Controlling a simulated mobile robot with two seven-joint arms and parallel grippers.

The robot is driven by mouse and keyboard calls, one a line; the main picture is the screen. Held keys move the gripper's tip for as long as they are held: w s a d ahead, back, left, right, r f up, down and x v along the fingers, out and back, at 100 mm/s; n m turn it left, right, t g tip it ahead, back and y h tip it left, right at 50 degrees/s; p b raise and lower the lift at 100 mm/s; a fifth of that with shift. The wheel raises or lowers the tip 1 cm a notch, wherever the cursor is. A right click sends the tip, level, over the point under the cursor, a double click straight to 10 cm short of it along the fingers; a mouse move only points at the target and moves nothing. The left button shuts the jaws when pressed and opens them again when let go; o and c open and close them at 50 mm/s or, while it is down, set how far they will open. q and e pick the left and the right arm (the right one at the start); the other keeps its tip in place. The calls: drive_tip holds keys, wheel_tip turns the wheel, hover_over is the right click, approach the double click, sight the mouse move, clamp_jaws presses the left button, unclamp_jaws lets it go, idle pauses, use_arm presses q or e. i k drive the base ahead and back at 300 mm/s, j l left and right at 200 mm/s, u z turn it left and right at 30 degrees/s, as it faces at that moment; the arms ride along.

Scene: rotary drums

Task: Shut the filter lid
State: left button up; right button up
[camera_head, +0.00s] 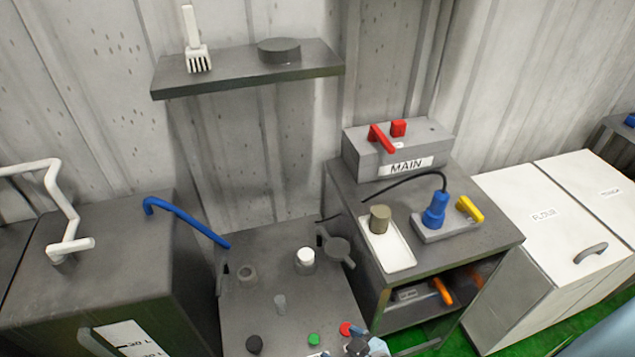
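A grey machine top (262,318) stands at the lower middle of the head view. My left gripper is out of view.
Green (314,339) and red (346,329) buttons and a black knob (254,344) line the machine's front. A blue bar (187,222) reaches over its left side. A cabinet (455,255) with a blue plug (435,212) stands right; a shelf (225,77) hangs above.

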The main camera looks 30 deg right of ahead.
sight(336, 249)
drive_tip(key=z, duration=1)
drive_tip(key=k+j+u, duration=0.15)
drive_tip(key=j+u, duration=0.7)
drive_tip(key=j, duration=0.2)
